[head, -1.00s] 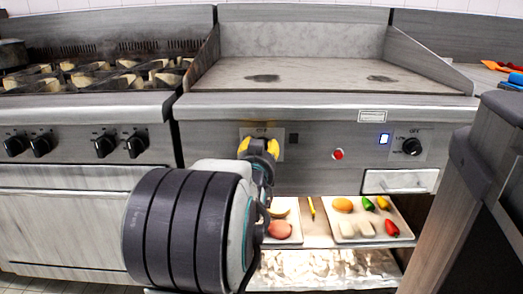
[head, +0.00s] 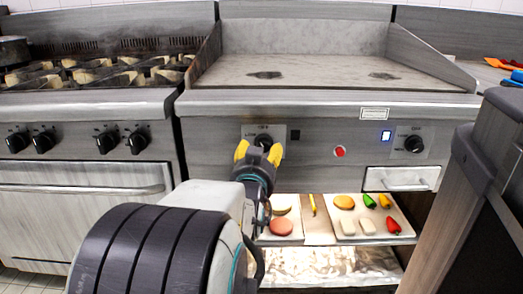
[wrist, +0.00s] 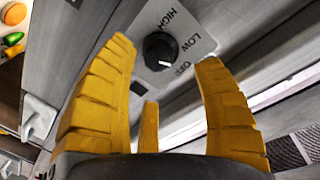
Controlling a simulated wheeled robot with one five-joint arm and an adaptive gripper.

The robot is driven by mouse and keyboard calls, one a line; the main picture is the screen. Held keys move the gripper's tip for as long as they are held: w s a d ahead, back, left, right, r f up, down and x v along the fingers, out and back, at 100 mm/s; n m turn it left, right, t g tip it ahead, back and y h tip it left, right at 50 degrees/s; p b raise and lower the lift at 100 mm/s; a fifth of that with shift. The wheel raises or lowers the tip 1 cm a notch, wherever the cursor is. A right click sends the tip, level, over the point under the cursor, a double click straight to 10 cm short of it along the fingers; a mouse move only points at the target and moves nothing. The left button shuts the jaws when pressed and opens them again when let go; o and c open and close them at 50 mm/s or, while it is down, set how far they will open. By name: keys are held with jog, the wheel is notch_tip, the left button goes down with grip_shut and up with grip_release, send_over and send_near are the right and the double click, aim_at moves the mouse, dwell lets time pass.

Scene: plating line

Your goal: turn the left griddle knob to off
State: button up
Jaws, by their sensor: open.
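The left griddle knob (head: 263,141) is a black dial on a pale label plate on the griddle's front panel. In the wrist view the knob (wrist: 160,51) shows whole, with the words HIGH, LOW and OFF around it. A small pale mark shows on its lower edge; I cannot tell surely which word it points to. My gripper (head: 258,153) is open and empty, its yellow fingers pointing at the knob. In the wrist view the knob lies beyond and between the fingertips (wrist: 165,60), apparently without contact.
The right griddle knob (head: 413,144), a red button (head: 340,151) and a lit blue switch (head: 386,136) share the panel. Below, a shelf holds food trays (head: 347,238). A stove with black knobs (head: 106,143) stands at left. A dark counter end (head: 467,165) stands close at right.

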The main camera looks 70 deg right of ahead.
jog(key=shift+v, duration=1)
